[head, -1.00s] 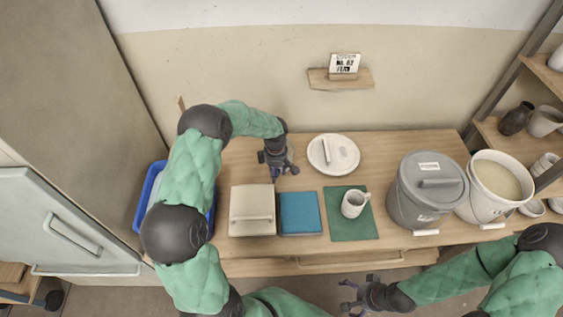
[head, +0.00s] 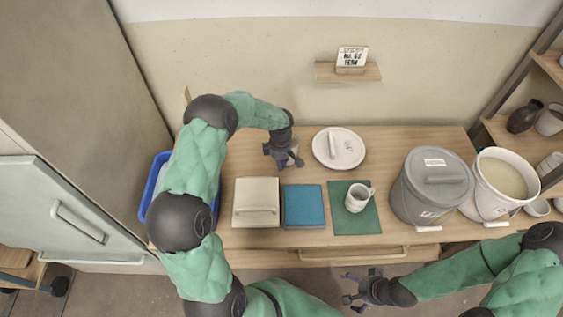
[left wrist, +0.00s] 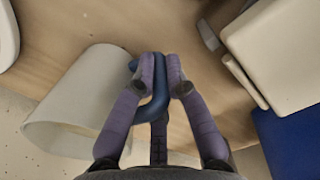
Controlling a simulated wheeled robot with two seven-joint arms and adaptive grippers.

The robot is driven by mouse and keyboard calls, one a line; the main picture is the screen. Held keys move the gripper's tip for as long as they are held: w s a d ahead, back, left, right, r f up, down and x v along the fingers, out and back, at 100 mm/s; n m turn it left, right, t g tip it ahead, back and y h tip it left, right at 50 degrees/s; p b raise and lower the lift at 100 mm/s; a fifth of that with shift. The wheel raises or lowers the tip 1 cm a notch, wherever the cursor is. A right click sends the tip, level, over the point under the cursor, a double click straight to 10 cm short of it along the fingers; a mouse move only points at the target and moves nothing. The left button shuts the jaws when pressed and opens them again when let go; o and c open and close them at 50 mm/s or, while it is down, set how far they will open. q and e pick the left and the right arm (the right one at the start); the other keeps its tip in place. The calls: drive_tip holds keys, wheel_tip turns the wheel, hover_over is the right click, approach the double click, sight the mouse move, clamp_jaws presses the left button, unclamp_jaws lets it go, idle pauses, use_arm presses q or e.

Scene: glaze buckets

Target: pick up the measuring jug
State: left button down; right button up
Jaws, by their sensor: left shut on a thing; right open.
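The measuring jug (left wrist: 70,100) is a pale, open-mouthed cylinder with a blue handle (left wrist: 158,106), at the left of the left wrist view. My left gripper (left wrist: 160,72) is shut on this handle, one finger on either side of it. In the head view my left gripper (head: 290,160) is over the back of the table, behind the beige box and blue cloth, and mostly hides the jug. I cannot tell whether the jug touches the table. My right gripper (head: 358,289) is open and empty in front of the table.
A round white lid (head: 350,152) lies right of the left gripper. In front are a beige box (head: 246,192), a blue cloth (head: 303,206) and a white mug (head: 356,201) on a green mat (head: 352,224). A grey lidded bucket (head: 412,205) and an open white bucket (head: 480,205) stand right.

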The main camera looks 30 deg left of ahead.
use_arm(q)
drive_tip(key=shift+w+a+r+p, duration=0.15)
drive_tip(key=shift+r+p, duration=0.55)
drive_tip(key=shift+r, duration=0.9)
drive_tip(key=s+d+r+p, duration=0.4)
drive_tip(key=s+d+r, duration=0.5)
drive_tip(key=s, duration=0.1)
drive_tip(key=shift+s+r, duration=0.35)
drive_tip(key=shift+s, duration=0.1)
idle(0.9)
